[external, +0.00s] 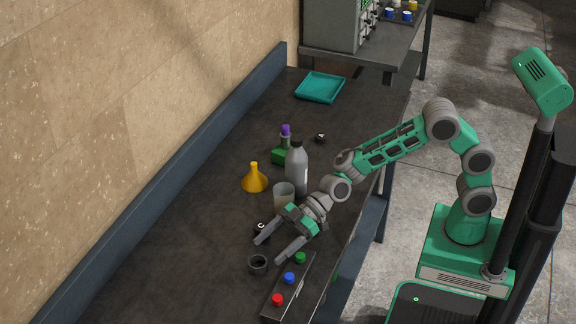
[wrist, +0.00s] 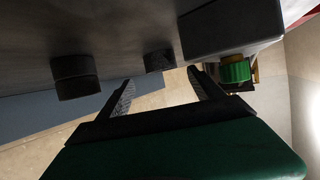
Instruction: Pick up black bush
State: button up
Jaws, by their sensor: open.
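A short, black hollow cylinder, which looks like the black bush (external: 258,264), stands on the dark table left of the button box. In the wrist view a dark cylinder that appears to be the same bush (wrist: 159,59) shows between the fingertips, beside the box. My gripper (external: 267,251) is open and empty, its fingers spread and pointing toward the bush. In the wrist view my gripper (wrist: 160,76) shows a gap between its fingers. A second small dark round piece (external: 260,229) is partly hidden by one finger; a dark cylinder (wrist: 75,77) shows left in the wrist view.
A button box (external: 272,309) with red, blue and green buttons stands close to the right of the bush. A clear beaker (external: 284,196), grey bottle (external: 297,170), yellow funnel (external: 254,180) and green flask (external: 280,152) stand behind my gripper. A teal tray (external: 320,88) lies farther back.

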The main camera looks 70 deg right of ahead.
aim_at(252, 265)
jog(key=x, duration=0.4)
jog(key=shift+s+a+f+p, duration=0.1)
jog(key=shift+a+f+p, duration=0.2)
jog(key=shift+f+p, duration=0.05)
jog(key=shift+d, duration=0.1)
jog(key=c, duration=1.4)
jog(key=shift+r, duration=0.1)
jog(key=shift+c, duration=0.2)
